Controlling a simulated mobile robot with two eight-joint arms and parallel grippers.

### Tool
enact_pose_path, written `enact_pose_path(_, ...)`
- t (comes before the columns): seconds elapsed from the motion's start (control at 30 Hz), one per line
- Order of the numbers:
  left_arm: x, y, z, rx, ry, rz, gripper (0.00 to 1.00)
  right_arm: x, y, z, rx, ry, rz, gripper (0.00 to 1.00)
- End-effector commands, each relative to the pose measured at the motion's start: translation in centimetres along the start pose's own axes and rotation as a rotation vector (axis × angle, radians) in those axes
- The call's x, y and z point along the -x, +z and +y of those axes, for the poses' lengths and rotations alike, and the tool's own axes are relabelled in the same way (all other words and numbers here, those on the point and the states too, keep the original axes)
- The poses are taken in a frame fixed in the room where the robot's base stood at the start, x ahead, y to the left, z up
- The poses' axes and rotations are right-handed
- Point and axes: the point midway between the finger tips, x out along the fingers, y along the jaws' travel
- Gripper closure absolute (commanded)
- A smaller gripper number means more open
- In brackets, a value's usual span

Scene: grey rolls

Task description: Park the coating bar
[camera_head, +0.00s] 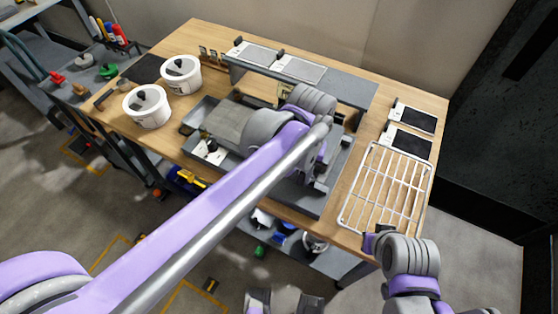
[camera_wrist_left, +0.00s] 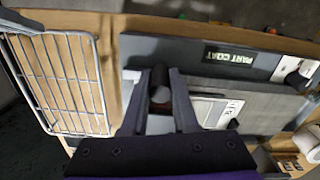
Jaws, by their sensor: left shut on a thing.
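My left gripper (camera_wrist_left: 161,76) is shut on the coating bar (camera_wrist_left: 161,95), seen in the left wrist view as a dark rod with a rounded grey end between the two fingers. The coating machine (camera_head: 335,165) stands in the middle of the bench in the head view. My left arm covers much of the machine and hides the bar in the head view. Whether the bar touches the machine cannot be told. My right arm is at the bench's front right corner, and its fingers do not show clearly.
A wire rack (camera_head: 362,188) lies on the right of the bench, with dark panels on white cards (camera_head: 415,118) behind it. Two white pots (camera_head: 147,118) stand at the left. A grey raised shelf (camera_head: 350,90) with cards spans the back. Bare wood shows beside the rack.

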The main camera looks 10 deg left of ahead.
Motion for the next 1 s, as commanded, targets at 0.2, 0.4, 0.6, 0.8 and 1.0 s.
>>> enact_pose_path(0.2, 0.0, 0.2, 0.9, 0.001, 0.003, 0.0, 1.0, 0.0, 0.0, 0.0, 0.0, 0.0, 0.0, 1.0)
enact_pose_path(0.4, 0.0, 0.2, 1.0, -0.001, 0.005, -0.001, 0.69, 0.0, 0.0, 0.0, 0.0, 0.0, 0.0, 1.0)
enact_pose_path(0.6, 0.0, 0.2, 0.9, 0.0, 0.003, 0.0, 0.43, 0.0, 0.0, 0.0, 0.0, 0.0, 0.0, 1.0)
enact_pose_path(0.8, 0.0, 0.2, 0.8, 0.001, 0.001, 0.0, 0.43, 0.0, 0.0, 0.0, 0.0, 0.0, 0.0, 1.0)
enact_pose_path(1.0, 1.6, 0.1, 0.8, 0.0, 0.001, 0.0, 0.43, 0.2, -0.1, 0.0, 0.0, 0.0, 0.001, 1.0)
